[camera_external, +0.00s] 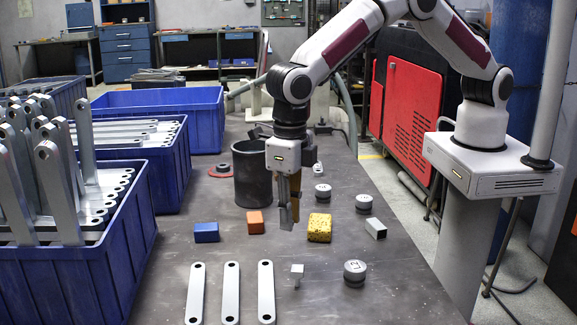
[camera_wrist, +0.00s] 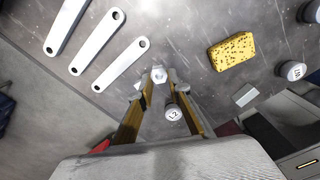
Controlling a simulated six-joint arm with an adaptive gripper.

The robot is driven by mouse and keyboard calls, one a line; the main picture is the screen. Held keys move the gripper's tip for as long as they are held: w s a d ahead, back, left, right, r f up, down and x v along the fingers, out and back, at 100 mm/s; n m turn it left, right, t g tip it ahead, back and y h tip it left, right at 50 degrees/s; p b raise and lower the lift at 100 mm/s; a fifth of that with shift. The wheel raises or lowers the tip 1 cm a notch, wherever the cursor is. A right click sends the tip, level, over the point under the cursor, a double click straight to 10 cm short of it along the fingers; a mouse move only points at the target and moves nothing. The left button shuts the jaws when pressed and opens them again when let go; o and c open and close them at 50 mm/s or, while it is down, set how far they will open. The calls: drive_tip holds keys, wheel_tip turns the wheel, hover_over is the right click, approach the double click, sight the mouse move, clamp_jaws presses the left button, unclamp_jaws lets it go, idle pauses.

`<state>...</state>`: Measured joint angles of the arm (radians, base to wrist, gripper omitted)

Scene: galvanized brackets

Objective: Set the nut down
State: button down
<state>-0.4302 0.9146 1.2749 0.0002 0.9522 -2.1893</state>
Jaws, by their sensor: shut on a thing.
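My gripper (camera_external: 288,222) points down and is in the air above the table, beyond the far ends of the brackets. In the wrist view my gripper's two fingertips (camera_wrist: 158,82) are on either side of a small, bright silver nut (camera_wrist: 158,75), and they are shut on it. In the external view I cannot make out the nut at the fingertips; the fingers seem to hide it. A small pale piece with a narrow stem (camera_external: 297,269) is on the table below and nearer the camera than my gripper.
Three flat brackets (camera_external: 231,290) lie at the front. A labelled weight (camera_external: 355,271) stands right of the stemmed piece. A yellow sponge (camera_external: 320,228), orange block (camera_external: 256,222), blue block (camera_external: 206,232) and dark bucket (camera_external: 252,175) stand farther back. Blue bins (camera_external: 120,245) line the left.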

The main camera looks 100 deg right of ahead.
hover_over(290, 267)
drive_tip(key=shift+f, duration=3.1)
drive_tip(key=shift+f, duration=0.1)
drive_tip(key=shift+f, duration=1.8)
drive_tip(key=shift+f, duration=0.15)
drive_tip(key=c, duration=1.9)
unclamp_jaws()
wheel_tip(290, 267, up, 8)
